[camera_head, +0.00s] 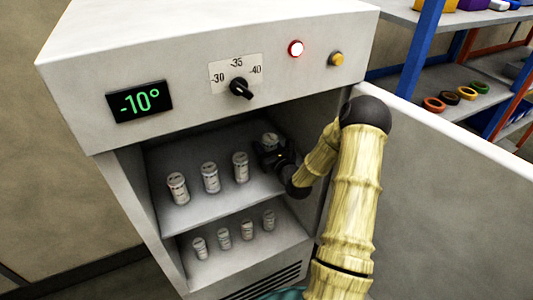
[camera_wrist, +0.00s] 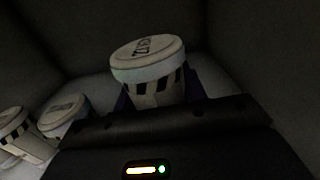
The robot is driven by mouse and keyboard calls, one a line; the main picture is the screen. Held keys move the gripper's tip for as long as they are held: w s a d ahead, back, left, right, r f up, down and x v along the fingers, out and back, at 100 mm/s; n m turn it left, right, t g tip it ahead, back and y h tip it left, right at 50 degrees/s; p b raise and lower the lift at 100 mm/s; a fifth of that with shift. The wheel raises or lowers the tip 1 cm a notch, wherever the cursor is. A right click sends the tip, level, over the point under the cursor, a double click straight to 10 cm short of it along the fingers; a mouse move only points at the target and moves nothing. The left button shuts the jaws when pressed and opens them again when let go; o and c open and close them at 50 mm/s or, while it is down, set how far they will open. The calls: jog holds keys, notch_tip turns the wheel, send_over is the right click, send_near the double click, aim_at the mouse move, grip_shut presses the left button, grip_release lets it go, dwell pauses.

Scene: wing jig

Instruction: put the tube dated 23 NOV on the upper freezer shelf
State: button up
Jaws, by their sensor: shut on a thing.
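My gripper (camera_head: 270,153) is inside the open freezer, at the right of the upper shelf (camera_head: 215,200). It is shut on a white tube (camera_head: 270,139), which stands roughly upright between the fingers. In the wrist view the held tube (camera_wrist: 149,68) shows a pale lid with dark lettering and a black-and-white striped band. The lettering is too blurred to read surely as a date. The tube's base is hidden behind the gripper, so I cannot tell whether it touches the shelf.
Upper-shelf tubes (camera_head: 178,188) (camera_head: 210,178) (camera_head: 241,167) stand in a row left of my gripper. Several tubes (camera_head: 223,238) stand on the lower shelf. The open door (camera_head: 450,200) is at right.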

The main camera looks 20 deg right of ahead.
jog(key=shift+f, duration=0.1)
jog(key=shift+w+f, duration=0.1)
jog(key=shift+f, duration=1.7)
jog(key=shift+f, duration=0.15)
jog(key=o, duration=1)
jog(key=shift+a, duration=0.1)
jog(key=s, duration=0.4)
jog(key=s+b, duration=0.1)
jog(key=s, duration=0.3)
jog(key=s+b, duration=0.1)
jog(key=s, duration=0.3)
jog(key=shift+d, duration=0.3)
